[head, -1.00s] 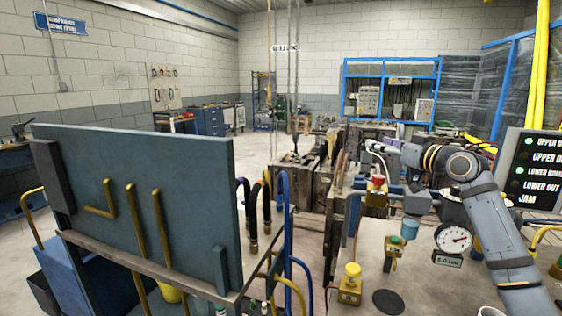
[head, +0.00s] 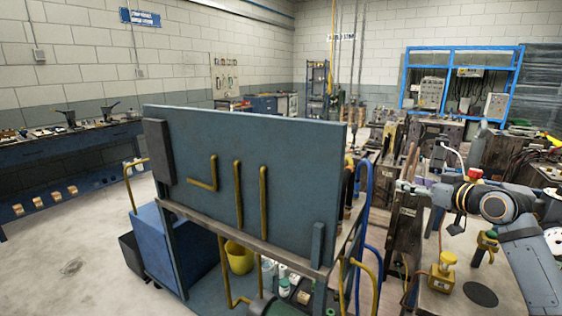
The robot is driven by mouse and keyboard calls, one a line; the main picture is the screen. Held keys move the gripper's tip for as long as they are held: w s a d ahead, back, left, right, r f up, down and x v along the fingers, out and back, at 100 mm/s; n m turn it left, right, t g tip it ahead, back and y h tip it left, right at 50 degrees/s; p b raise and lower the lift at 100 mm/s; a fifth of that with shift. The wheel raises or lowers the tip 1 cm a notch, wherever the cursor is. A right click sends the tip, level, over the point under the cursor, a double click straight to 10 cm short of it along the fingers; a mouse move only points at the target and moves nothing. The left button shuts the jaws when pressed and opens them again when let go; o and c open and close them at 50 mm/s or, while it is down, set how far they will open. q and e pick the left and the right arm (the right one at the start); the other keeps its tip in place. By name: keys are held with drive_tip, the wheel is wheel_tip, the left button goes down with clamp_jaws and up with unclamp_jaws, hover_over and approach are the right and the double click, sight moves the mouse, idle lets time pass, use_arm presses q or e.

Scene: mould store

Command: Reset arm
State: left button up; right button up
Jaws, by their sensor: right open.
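My right arm comes in from the right edge. Its gripper (head: 408,187) is small in the view, pointing left in the air above the near-left part of the bench (head: 440,300). It is open, and I see nothing held between its fingers. Below it on the bench stands a yellow-knobbed brass valve block (head: 442,272), apart from the gripper. A second brass fitting (head: 487,243) stands close to my right forearm. My left gripper is not in view.
A blue-grey upright panel with brass pipes (head: 250,180) on a cart fills the middle, left of the bench. A yellow bucket (head: 239,257) is under it. A workbench (head: 70,150) lines the left wall. The floor (head: 60,250) at left is clear.

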drive_tip(key=s+a+f+g+h, duration=0.15)
drive_tip(key=s+a+f, duration=0.3)
drive_tip(key=f, duration=0.55)
drive_tip(key=s+a+f+g, duration=0.35)
drive_tip(key=s+f, duration=0.25)
drive_tip(key=f, duration=0.4)
drive_tip(key=s+a+f+g+h, duration=0.1)
drive_tip(key=s+a+f+g, duration=0.1)
drive_tip(key=s+a+f, duration=0.55)
drive_tip(key=s+d+f+m+g+h, duration=0.15)
drive_tip(key=s+f, duration=0.35)
drive_tip(key=s, duration=0.5)
drive_tip(key=s+d+f+m+g+h, duration=0.1)
drive_tip(key=s+f+g, duration=0.3)
drive_tip(key=s, duration=0.5)
wheel_tip(320, 180, down, 21)
drive_tip(key=s+d+p, duration=0.3)
drive_tip(key=p, duration=0.2)
use_arm(q)
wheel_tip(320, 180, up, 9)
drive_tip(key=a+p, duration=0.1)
drive_tip(key=p, duration=0.3)
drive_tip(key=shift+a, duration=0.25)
use_arm(e)
drive_tip(key=s+d+f+g, duration=0.1)
drive_tip(key=s+f, duration=1.2)
drive_tip(key=s, duration=0.5)
drive_tip(key=shift+s+m, duration=0.2)
drive_tip(key=shift+m, duration=0.25)
